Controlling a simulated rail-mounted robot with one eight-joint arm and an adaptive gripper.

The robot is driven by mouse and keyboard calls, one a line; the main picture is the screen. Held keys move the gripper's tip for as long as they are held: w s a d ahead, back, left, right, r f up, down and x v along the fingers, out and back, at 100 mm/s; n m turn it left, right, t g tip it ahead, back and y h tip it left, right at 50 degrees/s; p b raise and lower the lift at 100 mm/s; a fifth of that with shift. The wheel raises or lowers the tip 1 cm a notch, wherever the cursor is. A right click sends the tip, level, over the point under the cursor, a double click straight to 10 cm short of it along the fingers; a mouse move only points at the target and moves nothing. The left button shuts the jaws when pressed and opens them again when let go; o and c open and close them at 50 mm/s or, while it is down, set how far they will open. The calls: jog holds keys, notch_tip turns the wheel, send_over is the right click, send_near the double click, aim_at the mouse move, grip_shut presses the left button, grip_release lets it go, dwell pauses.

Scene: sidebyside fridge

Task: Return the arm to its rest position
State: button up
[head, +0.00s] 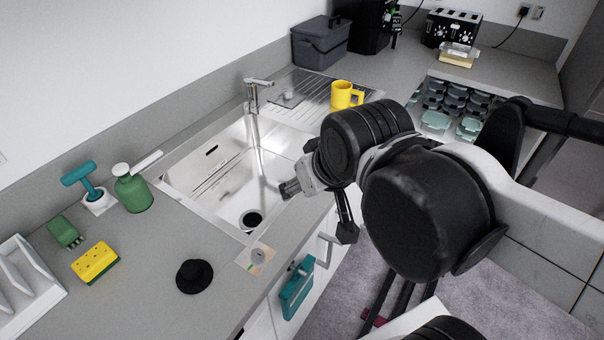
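My gripper (318,205) hangs in the air at the front right edge of the sink, in front of the white cabinet fronts. A grey piece shows on its left and a dark finger-like part lower on its right. My arm reaches in from the right, bent over the floor beside the counter.
The sink (215,180) has a tap (253,95) behind it. A yellow mug (343,96) stands on the drainer. A green soap bottle (131,190), a sponge (95,263) and a black plug (194,276) are on the left counter. A teal towel (297,290) hangs in front. Glass containers (440,121) lie right.

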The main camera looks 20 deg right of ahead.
jog(key=shift+s+d, duration=0.15)
jog(key=shift+d, duration=0.2)
notch_tip(320, 180, down, 4)
jog(key=b, duration=0.3)
jog(key=shift+r+b, duration=0.15)
jog(key=shift+b, duration=0.2)
jog(key=shift+c, duration=0.5)
